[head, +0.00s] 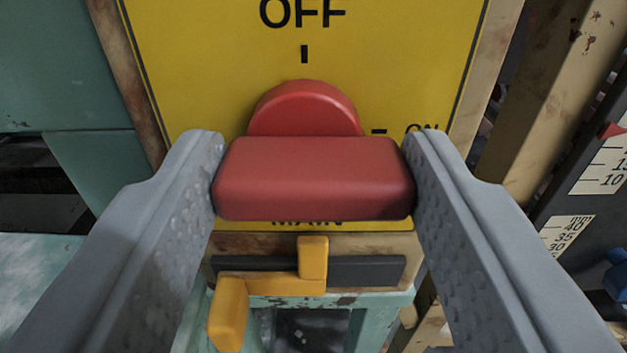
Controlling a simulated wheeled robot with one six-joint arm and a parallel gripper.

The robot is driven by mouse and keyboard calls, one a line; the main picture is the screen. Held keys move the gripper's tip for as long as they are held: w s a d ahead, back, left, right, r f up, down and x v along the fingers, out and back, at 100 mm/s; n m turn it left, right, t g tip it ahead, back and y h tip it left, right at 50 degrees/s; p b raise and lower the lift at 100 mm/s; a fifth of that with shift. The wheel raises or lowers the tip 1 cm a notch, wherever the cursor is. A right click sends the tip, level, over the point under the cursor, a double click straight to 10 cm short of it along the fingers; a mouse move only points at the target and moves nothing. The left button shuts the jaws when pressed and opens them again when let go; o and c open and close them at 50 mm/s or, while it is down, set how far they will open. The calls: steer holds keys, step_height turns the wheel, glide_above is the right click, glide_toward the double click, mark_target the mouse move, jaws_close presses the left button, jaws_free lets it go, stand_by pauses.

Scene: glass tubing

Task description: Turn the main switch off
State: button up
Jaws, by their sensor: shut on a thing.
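The main switch is a red rotary knob (312,178) on a yellow plate (400,60). Its bar handle lies level across the picture, with its right end toward the ON mark at the right. The word OFF and a short upright mark stand above the knob. The word MAIN below is partly hidden by the handle. My gripper (313,175) has one grey finger at each end of the handle, shut on it. The ON label is partly hidden by the right finger.
An orange lever (312,265) in a dark slot sits just below the plate, between my fingers. A dark panel with numbered scales (585,190) stands at the right. A teal cabinet (60,65) is at the left.

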steer(key=shift+n, duration=0.3)
steer(key=n, duration=0.4)
steer(key=shift+a, duration=0.1)
steer(key=n, duration=0.5)
steer(key=shift+a, duration=0.1)
steer(key=n, duration=0.4)
steer(key=shift+a+f+n, duration=0.1)
steer(key=shift+a+n, duration=0.05)
steer(key=shift+n, duration=1.95)
steer(key=o, duration=1)
steer(key=s, duration=1.7)
steer(key=shift+s+d, duration=0.2)
steer(key=shift+d, duration=0.1)
